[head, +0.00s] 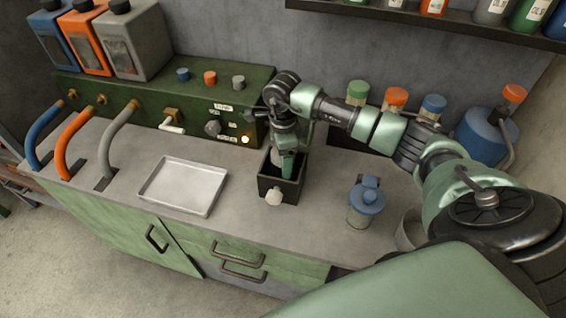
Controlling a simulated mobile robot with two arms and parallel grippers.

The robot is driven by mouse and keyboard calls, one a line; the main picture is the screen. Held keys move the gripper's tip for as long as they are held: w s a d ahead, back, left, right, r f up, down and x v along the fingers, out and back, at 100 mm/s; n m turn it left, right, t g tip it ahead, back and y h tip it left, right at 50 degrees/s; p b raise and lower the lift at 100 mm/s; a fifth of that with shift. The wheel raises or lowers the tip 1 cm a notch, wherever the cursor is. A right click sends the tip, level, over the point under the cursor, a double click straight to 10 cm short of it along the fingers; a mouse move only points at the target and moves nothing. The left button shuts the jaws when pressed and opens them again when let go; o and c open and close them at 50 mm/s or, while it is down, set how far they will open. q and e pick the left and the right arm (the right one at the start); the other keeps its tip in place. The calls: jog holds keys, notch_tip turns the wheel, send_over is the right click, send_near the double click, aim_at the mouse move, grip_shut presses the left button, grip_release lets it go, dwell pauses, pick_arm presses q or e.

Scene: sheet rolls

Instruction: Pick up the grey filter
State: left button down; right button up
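My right gripper (287,160) points down into a small dark open box (296,190) on the grey counter. A pale grey piece (277,156) shows beside the fingers at the box's mouth. It may be the grey filter, but the fingers and box walls hide most of it. I cannot tell whether the fingers are open or shut, or whether they touch it. A small cream knob-like piece (274,198) sits at the front of the box. My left gripper is not in view.
A shallow metal tray (184,186) lies left of the box. A blue-lidded clear jar (365,205) stands to its right. A green control panel (160,100) runs behind. Several capped containers (396,98) stand at the back right. The counter between tray and box is clear.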

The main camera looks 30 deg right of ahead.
jog(key=c, duration=1.3)
jog(key=shift+r, duration=0.1)
jog(key=shift+c, duration=0.7)
jog(key=shift+r, duration=0.1)
